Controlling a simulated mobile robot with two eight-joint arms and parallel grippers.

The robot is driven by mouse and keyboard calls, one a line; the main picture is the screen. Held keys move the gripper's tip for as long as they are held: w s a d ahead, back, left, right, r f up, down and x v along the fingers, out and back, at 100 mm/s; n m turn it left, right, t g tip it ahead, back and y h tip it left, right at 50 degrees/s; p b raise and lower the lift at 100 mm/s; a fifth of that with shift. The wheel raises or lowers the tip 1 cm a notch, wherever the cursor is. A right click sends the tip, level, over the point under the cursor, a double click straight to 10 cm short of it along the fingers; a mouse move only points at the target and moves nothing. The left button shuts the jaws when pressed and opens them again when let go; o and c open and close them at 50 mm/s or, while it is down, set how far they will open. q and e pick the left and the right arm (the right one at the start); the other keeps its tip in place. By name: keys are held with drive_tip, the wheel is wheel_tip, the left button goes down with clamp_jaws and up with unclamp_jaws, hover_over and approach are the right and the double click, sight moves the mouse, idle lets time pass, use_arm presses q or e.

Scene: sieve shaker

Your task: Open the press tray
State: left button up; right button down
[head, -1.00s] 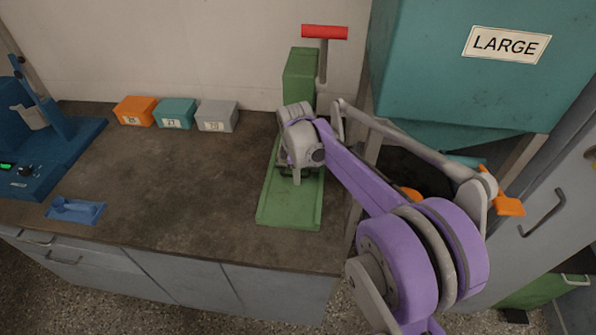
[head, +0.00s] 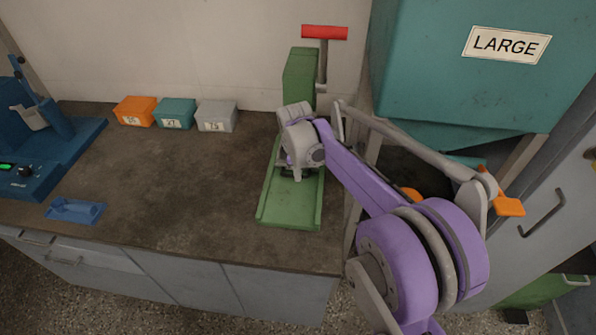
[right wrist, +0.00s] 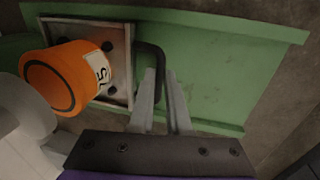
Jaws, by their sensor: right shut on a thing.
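The press is green, with a red crossbar (head: 324,32) on top and a long green base (head: 290,212) on the bench. In the right wrist view the press tray (right wrist: 125,72) is a square metal plate with bolt holes and a dark bent handle (right wrist: 152,60) on its side. An orange labelled cylinder (right wrist: 62,78) stands at the tray and hides part of it. My right gripper (right wrist: 165,92) is shut on the tray handle. It also shows over the base in the head view (head: 294,174), where it hides most of the tray. My left gripper is out of view.
Orange (head: 135,111), teal (head: 176,113) and grey (head: 217,116) boxes stand along the wall. A blue machine (head: 35,150) and a blue dish (head: 75,210) are at the left. A teal hopper marked LARGE (head: 440,80) stands at the right. The middle of the bench is clear.

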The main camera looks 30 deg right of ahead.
idle(0.7)
drive_tip(key=s+a, duration=0.3)
drive_tip(key=s+a+p, duration=0.1)
drive_tip(key=s+a, duration=0.2)
drive_tip(key=s, duration=0.1)
drive_tip(key=s+a, duration=0.3)
drive_tip(key=shift+s, duration=0.35)
drive_tip(key=c, duration=0.9)
unclamp_jaws()
drive_tip(key=r, duration=0.3)
drive_tip(key=s+a+r+p, duration=0.1)
drive_tip(key=r, duration=0.6)
drive_tip(key=shift+s+a+r+p, duration=0.2)
drive_tip(key=shift+s+r+p, duration=0.1)
drive_tip(key=shift+r+p, duration=0.1)
drive_tip(key=shift+f, duration=0.1)
